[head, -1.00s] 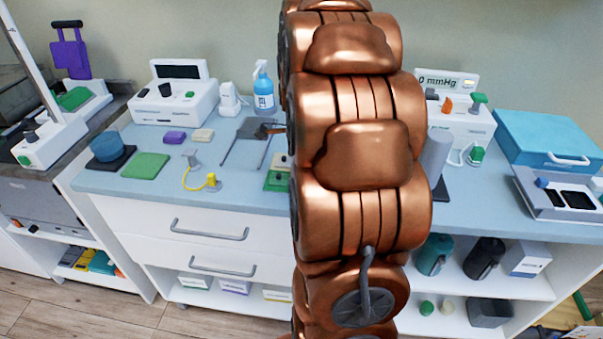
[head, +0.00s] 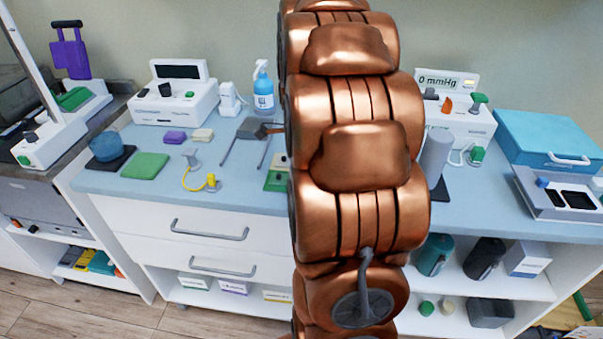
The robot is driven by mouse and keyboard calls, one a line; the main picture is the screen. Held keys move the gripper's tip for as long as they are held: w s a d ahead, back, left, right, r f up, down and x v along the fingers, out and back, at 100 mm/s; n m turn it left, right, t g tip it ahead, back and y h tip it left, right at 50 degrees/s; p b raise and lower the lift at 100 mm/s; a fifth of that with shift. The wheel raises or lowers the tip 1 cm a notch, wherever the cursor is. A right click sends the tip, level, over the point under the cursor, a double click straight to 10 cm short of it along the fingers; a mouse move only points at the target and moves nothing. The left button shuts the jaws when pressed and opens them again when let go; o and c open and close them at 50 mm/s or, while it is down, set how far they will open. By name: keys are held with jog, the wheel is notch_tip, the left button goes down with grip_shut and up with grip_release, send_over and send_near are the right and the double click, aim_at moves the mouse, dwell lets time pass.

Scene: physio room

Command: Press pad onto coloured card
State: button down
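My gripper (head: 240,165) shows just left of my copper arm, a dark palm with two thin grey fingers spread apart. It is open, with nothing seen between the fingers, over the blue counter. A green flat card or pad (head: 145,166) lies to its left. A small purple block (head: 174,137) and a cream block (head: 202,135) lie behind and left of the gripper. Right of the gripper, a green piece (head: 276,181) with a pale part near it is partly hidden by my arm. I cannot tell which of these are the task's pad and card.
A yellow-cabled item (head: 211,183) lies near the counter's (head: 330,205) front. A gauge unit (head: 460,112) and teal case (head: 552,138) stand right. My arm blocks the middle.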

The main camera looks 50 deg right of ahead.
jog(key=c, duration=1.1)
grip_release()
jog(key=shift+c, duration=0.2)
jog(key=shift+r, duration=0.15)
jog(key=shift+r+p, duration=1.05)
jog(key=shift+r, duration=2.4)
